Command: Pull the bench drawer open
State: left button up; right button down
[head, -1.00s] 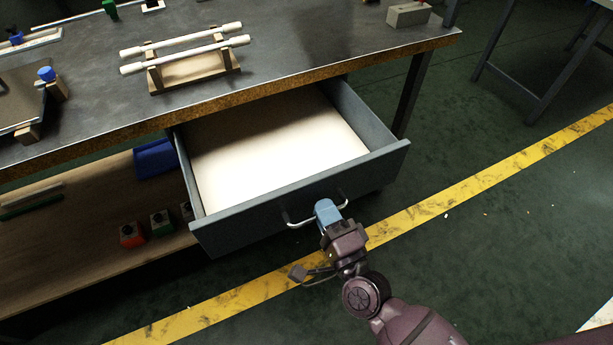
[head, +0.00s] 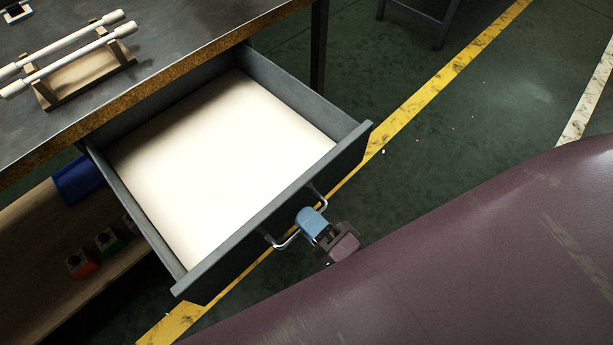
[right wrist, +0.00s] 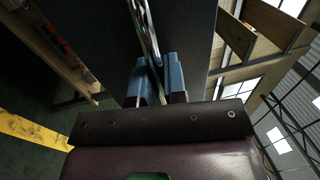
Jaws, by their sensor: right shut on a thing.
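The bench drawer (head: 270,222) is pulled well out from under the bench top. Its pale inside floor (head: 215,165) is bare. The metal bar handle (head: 287,240) is on its dark front. My right gripper (head: 308,220), with blue fingers, is shut on the middle of the handle. In the right wrist view the blue fingers (right wrist: 158,82) close around the handle bar (right wrist: 146,30), against the dark drawer front (right wrist: 190,40). Part of the handle is hidden behind the fingers. My left gripper is not in view.
The bench top (head: 180,45) carries a wooden rack (head: 85,78) with white rods. A lower shelf (head: 35,245) holds a blue bin (head: 77,182) and small button boxes (head: 80,264). A bench leg (head: 319,45) stands behind the drawer. The floor to the right (head: 430,150) is clear.

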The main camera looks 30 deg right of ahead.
jog(key=c, duration=1.2)
grip_release()
jog(key=v, duration=1)
jog(key=shift+s, duration=0.4)
jog(key=shift+d, duration=0.15)
